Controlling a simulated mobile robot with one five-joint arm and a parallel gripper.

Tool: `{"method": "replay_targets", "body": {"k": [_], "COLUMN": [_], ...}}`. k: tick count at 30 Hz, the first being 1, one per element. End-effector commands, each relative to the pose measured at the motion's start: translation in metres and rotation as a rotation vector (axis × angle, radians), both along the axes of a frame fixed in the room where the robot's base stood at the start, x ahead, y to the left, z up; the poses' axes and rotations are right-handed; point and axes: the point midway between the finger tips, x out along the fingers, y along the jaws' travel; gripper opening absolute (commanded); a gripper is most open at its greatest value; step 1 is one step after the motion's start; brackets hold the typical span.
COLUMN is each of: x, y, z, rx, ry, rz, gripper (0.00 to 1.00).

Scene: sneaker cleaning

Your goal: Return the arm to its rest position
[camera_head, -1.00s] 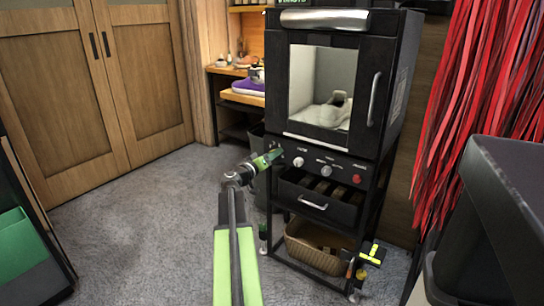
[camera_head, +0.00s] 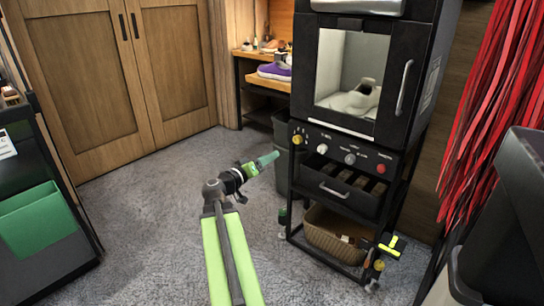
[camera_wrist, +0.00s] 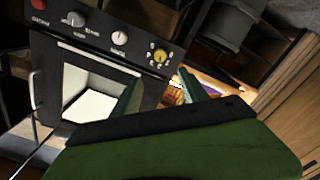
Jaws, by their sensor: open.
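My gripper (camera_head: 268,160) is at the end of my green arm, in the middle of the head view. It is held over the carpet, to the left of the black cleaning cabinet (camera_head: 384,92) and apart from it. In the wrist view my gripper (camera_wrist: 158,92) shows its two green fingertips spread apart with nothing between them. The cabinet's knobs and window show beyond the fingers there. A pale sneaker (camera_head: 358,98) sits inside the cabinet behind its closed window door.
A dark bin (camera_head: 284,135) stands just behind my gripper, beside the cabinet. A wicker basket (camera_head: 335,235) sits on the cabinet's low shelf. Red strips (camera_head: 500,110) hang at the right. A black stand with a green bin (camera_head: 38,218) is at the left. Carpet between is clear.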

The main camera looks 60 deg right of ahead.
Motion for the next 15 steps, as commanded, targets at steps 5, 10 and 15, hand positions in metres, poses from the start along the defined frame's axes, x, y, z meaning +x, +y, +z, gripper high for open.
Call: {"method": "replay_targets", "body": {"k": [5, 10, 15], "x": [0.000, 0.000, 0.020], "y": [0.000, 0.000, 0.009], "z": [0.000, 0.000, 0.002], "rx": [0.000, 0.000, 0.000], "ry": [0.000, 0.000, 0.000], "rz": [0.000, 0.000, 0.031], "gripper": [0.52, 0.52, 0.52]}}
